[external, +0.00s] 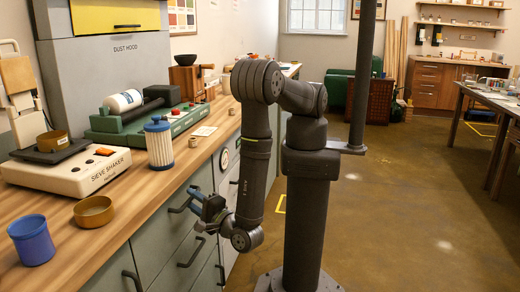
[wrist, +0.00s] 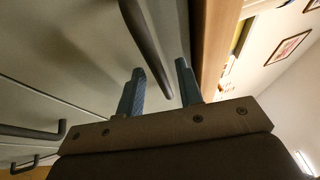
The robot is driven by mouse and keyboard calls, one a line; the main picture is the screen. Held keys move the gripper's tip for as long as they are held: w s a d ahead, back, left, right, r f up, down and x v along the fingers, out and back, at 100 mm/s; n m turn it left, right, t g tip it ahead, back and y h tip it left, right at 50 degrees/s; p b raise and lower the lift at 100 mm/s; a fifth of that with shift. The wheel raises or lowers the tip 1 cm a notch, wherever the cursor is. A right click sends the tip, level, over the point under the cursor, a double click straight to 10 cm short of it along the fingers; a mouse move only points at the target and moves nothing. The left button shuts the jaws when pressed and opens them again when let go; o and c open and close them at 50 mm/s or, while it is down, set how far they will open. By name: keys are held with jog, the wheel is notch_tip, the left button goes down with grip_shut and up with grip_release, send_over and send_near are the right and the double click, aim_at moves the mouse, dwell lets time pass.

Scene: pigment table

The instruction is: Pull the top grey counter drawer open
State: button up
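The top grey counter drawer (external: 164,230) lies just under the wooden worktop and looks shut, its front flush with the counter. Its dark bar handle (external: 180,207) is partly hidden by my gripper (external: 196,199). In the wrist view the drawer front (wrist: 75,45) fills the left side, and the handle (wrist: 147,42) runs down from the top. The handle's lower end shows between the two blue-grey fingers of my gripper (wrist: 160,82). The fingers are apart, with a gap on each side of the handle. I cannot tell how deep the handle sits between them.
Lower handles (external: 190,252) sit below on the counter front. On the worktop (external: 120,238) are a blue cup (external: 32,242), a brown bowl (external: 94,212), a sieve shaker (external: 75,178) and a ribbed filter (external: 159,145). The floor (external: 400,200) right of my arm is clear.

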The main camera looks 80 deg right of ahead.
grip_shut()
jog(key=shift+s, duration=0.15)
jog(key=s, duration=3.1)
jog(key=shift+s, duration=0.3)
grip_release()
